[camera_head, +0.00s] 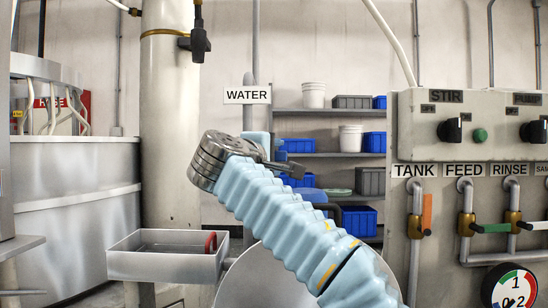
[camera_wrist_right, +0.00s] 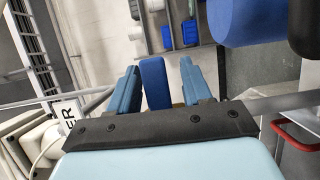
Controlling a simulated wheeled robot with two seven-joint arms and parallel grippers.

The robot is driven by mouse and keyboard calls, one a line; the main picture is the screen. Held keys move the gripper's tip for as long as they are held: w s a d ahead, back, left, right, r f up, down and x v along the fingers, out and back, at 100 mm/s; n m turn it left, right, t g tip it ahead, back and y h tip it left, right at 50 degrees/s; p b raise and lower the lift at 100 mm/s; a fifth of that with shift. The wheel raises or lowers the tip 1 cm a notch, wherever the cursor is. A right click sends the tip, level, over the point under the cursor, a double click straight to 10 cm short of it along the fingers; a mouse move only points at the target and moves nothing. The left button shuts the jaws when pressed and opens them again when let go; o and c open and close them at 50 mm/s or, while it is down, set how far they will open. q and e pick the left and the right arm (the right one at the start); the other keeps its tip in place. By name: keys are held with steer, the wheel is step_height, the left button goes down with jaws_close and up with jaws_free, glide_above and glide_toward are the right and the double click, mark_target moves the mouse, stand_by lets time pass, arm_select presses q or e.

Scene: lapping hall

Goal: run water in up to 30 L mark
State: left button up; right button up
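A WATER sign (camera_head: 247,95) hangs on a grey vertical pipe (camera_head: 248,122); part of it also shows in the wrist view (camera_wrist_right: 70,117). My right gripper (camera_head: 280,160) is below the sign, mostly hidden by its own wrist. In the wrist view my right gripper (camera_wrist_right: 159,68) has its two blue fingers apart. A blue lever-like piece (camera_wrist_right: 155,84) shows between them, with a narrow gap on each side; I cannot tell whether either finger touches it. No running water and no 30 L mark can be made out. My left gripper is out of view.
A control panel (camera_head: 470,150) with TANK, FEED and RINSE valves is at right, above a dial (camera_head: 511,290). Shelves (camera_head: 330,155) with bins stand behind. A pale column (camera_head: 170,120) rises left of my wrist.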

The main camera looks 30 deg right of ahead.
steer(key=b+v, duration=0.1)
steer(key=v, duration=1.2)
steer(key=shift+s+a, duration=0.25)
steer(key=shift+a, duration=0.05)
stand_by(2.1)
